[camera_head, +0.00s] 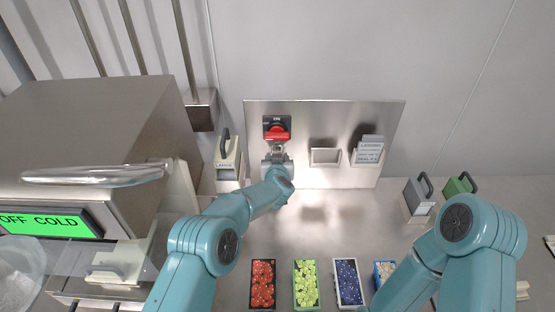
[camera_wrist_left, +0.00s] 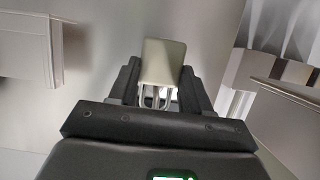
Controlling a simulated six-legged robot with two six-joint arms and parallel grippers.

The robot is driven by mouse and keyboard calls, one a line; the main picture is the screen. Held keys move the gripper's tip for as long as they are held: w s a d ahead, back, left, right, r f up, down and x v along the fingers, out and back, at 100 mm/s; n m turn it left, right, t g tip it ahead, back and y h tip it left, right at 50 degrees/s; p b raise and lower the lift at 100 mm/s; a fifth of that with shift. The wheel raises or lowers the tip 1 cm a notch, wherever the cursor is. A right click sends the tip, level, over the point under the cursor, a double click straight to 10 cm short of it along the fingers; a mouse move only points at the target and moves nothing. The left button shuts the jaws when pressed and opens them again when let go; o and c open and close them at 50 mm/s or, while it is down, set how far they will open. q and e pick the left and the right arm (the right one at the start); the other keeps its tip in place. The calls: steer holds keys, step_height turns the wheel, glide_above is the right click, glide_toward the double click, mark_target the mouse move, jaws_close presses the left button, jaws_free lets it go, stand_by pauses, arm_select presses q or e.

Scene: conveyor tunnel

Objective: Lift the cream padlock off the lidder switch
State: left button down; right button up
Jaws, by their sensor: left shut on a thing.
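The switch, a red rotary handle (camera_head: 277,132) on a dark square plate, is on the upper left of a metal panel in the head view. My left gripper (camera_head: 277,158) is just below it. In the left wrist view my left gripper (camera_wrist_left: 158,88) is shut on the cream padlock (camera_wrist_left: 163,62), its plain body between the fingers and its metal shackle towards the camera. In the head view the padlock is mostly hidden by the gripper, so I cannot tell whether its shackle is clear of the switch. My right gripper is out of view; only its arm shows.
The panel (camera_head: 350,112) also carries a small empty tray (camera_head: 325,157) and a labelled card holder (camera_head: 368,151). A cream dark-handled item (camera_head: 229,160) stands left of the panel. Several filled bins, including a red one (camera_head: 262,284), lie below. A steel box (camera_head: 90,120) fills the left.

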arm_select(q)
steer(key=s, duration=0.6)
steer(key=shift+b, duration=0.35)
